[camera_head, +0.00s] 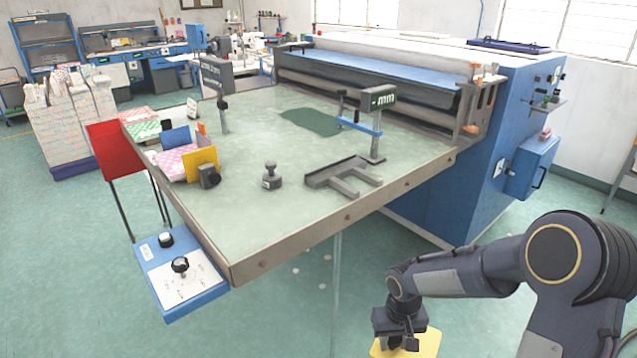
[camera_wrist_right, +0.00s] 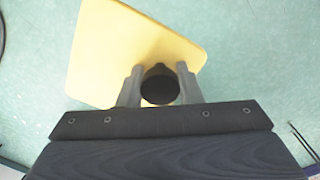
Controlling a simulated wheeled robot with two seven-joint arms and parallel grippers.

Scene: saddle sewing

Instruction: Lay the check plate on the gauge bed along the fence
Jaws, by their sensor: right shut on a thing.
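My right gripper (camera_head: 399,338) is low at the bottom of the head view, off the front of the table. It is shut on the dark round knob (camera_wrist_right: 160,86) of a yellow plate (camera_wrist_right: 125,50), which looks like the check plate. In the head view the plate (camera_head: 425,345) shows partly, below the gripper, over the floor. A dark grey fixture (camera_head: 345,178) with a long raised edge and two prongs lies on the table; it may be the gauge bed with its fence. The gripper and plate are apart from it. My left gripper is not in view.
The pale green table (camera_head: 250,215) has free room around a small grey knobbed weight (camera_head: 271,178). Stands with dark heads (camera_head: 377,98) rise from the table. Coloured cards (camera_head: 185,150) lie at left. A blue control box (camera_head: 180,272) hangs at the near left corner.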

